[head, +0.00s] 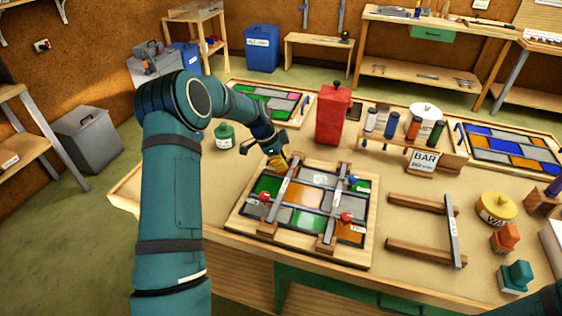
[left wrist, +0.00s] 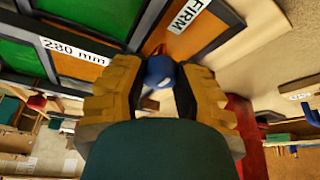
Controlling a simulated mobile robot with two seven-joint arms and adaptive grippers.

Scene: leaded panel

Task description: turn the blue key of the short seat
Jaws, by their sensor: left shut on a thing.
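A leaded panel of green, orange, white and grey panes lies on a wooden board (head: 248,228) on the bench, with metal bars and wooden strips across it. My left gripper (head: 279,161) is at the panel's far left corner. In the left wrist view its yellow fingers (left wrist: 159,90) are closed around a blue round knob (left wrist: 159,72), which looks like the blue key. The labels "280 mm" (left wrist: 73,50) and "FIRM" (left wrist: 188,16) show beside it. Another blue knob (head: 353,179) is at the panel's right; red knobs (head: 347,217) sit at the front. My right gripper is not in view.
A red canister (head: 333,115) stands just behind the panel, close to my left gripper. A green bottle (head: 224,136) stands to the left. A wooden frame with a metal bar (head: 452,232) lies to the right. Coloured bottles stand in a rack behind.

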